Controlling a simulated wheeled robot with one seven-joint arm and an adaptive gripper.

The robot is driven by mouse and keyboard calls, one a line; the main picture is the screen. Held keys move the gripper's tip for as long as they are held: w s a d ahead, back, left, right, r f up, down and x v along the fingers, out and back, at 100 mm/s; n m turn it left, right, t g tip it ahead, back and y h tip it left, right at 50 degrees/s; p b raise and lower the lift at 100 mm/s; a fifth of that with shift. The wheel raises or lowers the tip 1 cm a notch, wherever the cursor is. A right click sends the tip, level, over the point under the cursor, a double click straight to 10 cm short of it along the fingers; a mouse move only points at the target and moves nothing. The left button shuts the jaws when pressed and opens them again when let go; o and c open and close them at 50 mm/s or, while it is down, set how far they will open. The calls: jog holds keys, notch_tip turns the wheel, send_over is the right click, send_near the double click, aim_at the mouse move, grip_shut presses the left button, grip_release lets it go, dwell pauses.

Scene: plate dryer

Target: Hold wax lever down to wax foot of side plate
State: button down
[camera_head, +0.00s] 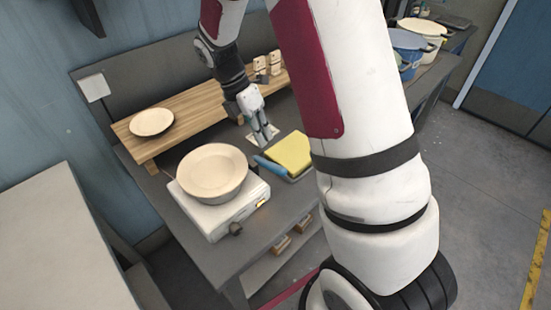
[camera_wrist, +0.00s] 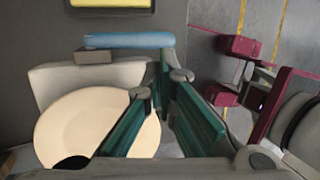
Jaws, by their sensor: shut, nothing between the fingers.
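A round cream plate or shallow dish (camera_head: 212,170) sits on a white box-shaped device (camera_head: 225,220) with a dark knob on its front. It also shows at lower left in the wrist view (camera_wrist: 85,125). A blue bar, perhaps the lever (camera_head: 270,168), lies beside the yellow block; it shows across the top of the wrist view (camera_wrist: 130,41). A smaller cream plate (camera_head: 152,122) rests on the wooden shelf. I cannot tell which is the side plate; its foot is hidden. My gripper (camera_head: 268,138) is shut and empty, behind the blue bar, pointing down.
A yellow block (camera_head: 290,152) lies in a shallow grey tray. The wooden shelf (camera_head: 190,108) runs along the back of the dark table and holds several small light cups (camera_head: 266,64). Pots (camera_head: 410,45) stand at upper right. My arm hides the table's right part.

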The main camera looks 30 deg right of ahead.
aim_at(278, 167)
jog(key=p+x, duration=0.1)
jog(key=x, duration=0.6)
jog(key=shift+s+f, duration=0.2)
jog(key=shift+p+x, duration=0.35)
jog(key=shift+x, duration=0.45)
jog(key=shift+w, duration=0.15)
jog(key=shift+f, duration=0.1)
